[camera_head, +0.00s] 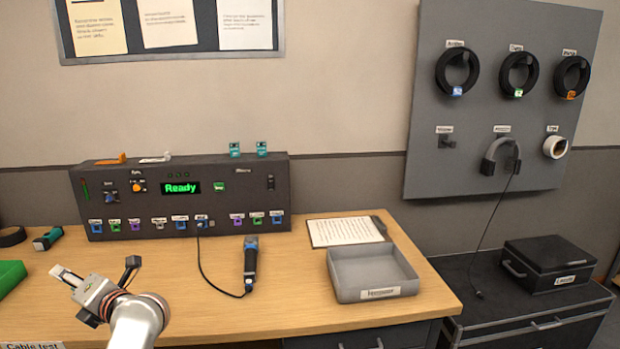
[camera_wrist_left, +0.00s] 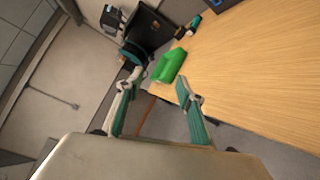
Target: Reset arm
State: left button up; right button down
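My left gripper (camera_head: 97,270) is over the front left part of the wooden desk (camera_head: 290,279), its two fingers spread wide. In the left wrist view the same gripper (camera_wrist_left: 157,90) is open with nothing between its fingertips. A green object (camera_wrist_left: 169,65) lies beyond the fingers on the desk there, apart from them. It shows at the left edge of the head view (camera_head: 10,276). My right gripper is in neither view.
A dark control box (camera_head: 181,207) reading "Ready" stands at the desk's back. A cabled handheld device (camera_head: 250,264), a grey tray (camera_head: 372,278) and a clipboard (camera_head: 345,231) lie to the right. A pegboard (camera_head: 487,110) holds cable coils. The desk's middle front is clear.

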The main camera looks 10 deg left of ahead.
pick_arm(q)
jog(key=d+r+m+t+h, duration=0.2)
jog(key=d+m+t, duration=1.2)
jog(key=m, duration=0.2)
jog(key=s+d+f+m+t+h, duration=0.1)
jog(key=d+f+m+t+h, duration=0.1)
jog(key=d+f+m+h, duration=1.05)
jog(key=s+d+f+m+g+h, duration=0.2)
jog(key=s+d+f+m+g, duration=0.15)
jog(key=d+f, duration=0.2)
jog(key=s+d+f+m+g+h, duration=0.25)
jog(key=d+f+m, duration=0.2)
jog(key=f, duration=0.25)
jog(key=s+d+f+m+g, duration=0.1)
jog(key=s+f+m+g, duration=0.4)
jog(key=s+f, duration=0.8)
jog(key=shift+f, duration=0.25)
jog(key=shift+s, duration=0.1)
